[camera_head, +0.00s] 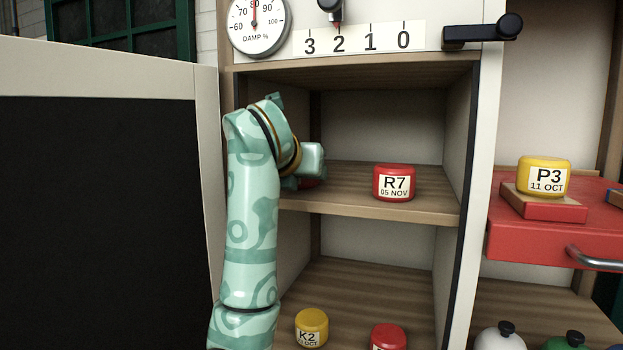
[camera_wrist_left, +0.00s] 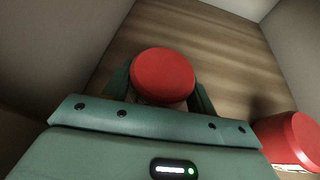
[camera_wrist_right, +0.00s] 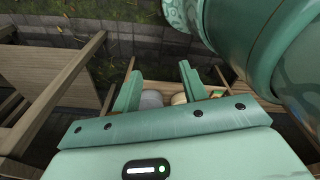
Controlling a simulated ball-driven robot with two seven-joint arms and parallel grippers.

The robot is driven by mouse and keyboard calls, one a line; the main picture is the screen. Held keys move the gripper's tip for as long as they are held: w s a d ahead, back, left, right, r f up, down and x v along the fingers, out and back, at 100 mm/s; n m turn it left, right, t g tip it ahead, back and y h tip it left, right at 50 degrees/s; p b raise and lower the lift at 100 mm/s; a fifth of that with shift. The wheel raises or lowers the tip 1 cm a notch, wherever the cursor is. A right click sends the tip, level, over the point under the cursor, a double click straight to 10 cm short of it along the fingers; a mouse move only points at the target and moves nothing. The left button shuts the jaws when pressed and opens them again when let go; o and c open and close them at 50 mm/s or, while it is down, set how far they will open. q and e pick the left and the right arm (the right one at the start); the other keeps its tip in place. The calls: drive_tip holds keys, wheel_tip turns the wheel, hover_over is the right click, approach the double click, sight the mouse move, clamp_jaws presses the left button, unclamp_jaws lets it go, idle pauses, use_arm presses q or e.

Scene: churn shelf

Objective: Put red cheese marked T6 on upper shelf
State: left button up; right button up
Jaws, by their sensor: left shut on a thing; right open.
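My left gripper (camera_head: 300,181) reaches into the upper compartment. It is shut on a red cheese (camera_wrist_left: 162,75), whose round top shows between the fingers in the left wrist view. My right gripper (camera_wrist_right: 158,88) is open and empty, outside the shelf.
On the lower shelf are a yellow cheese K2 (camera_head: 311,327) and a red cheese (camera_head: 388,337) with its label cut off. A red drawer (camera_head: 550,235) at right bears a yellow cheese P3 (camera_head: 544,177). An open door (camera_head: 205,130) stands left. Room is free behind R7.

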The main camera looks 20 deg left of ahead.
use_arm(q)
drive_tip(key=s, duration=0.2)
drive_tip(key=shift+s+d+r, duration=0.25)
drive_tip(key=shift+s+d, duration=0.05)
drive_tip(key=shift+s, duration=0.05)
drive_tip(key=shift+s+a+f, duration=0.1)
drive_tip(key=shift+s, duration=0.25)
use_arm(e)
drive_tip(key=s+d, duration=0.2)
drive_tip(key=s, duration=0.3)
use_arm(q)
drive_tip(key=o, duration=1.3)
drive_tip(key=shift+x, duration=0.85)
drive_tip(key=shift+s, duration=0.3)
drive_tip(key=shift+r, duration=0.45)
drive_tip(key=shift+s+r, duration=0.1)
drive_tip(key=shift+s, duration=0.25)
drive_tip(key=p+v, duration=0.7)
drive_tip(key=v, duration=0.4)
drive_tip(key=shift+p, duration=0.35)
use_arm(e)
wheel_tip(320, 180, up, 8)
drive_tip(key=w, duration=0.2)
drive_tip(key=shift+w+a+f, duration=0.15)
drive_tip(key=shift+w+f, duration=0.05)
drive_tip(key=shift+f, duration=0.05)
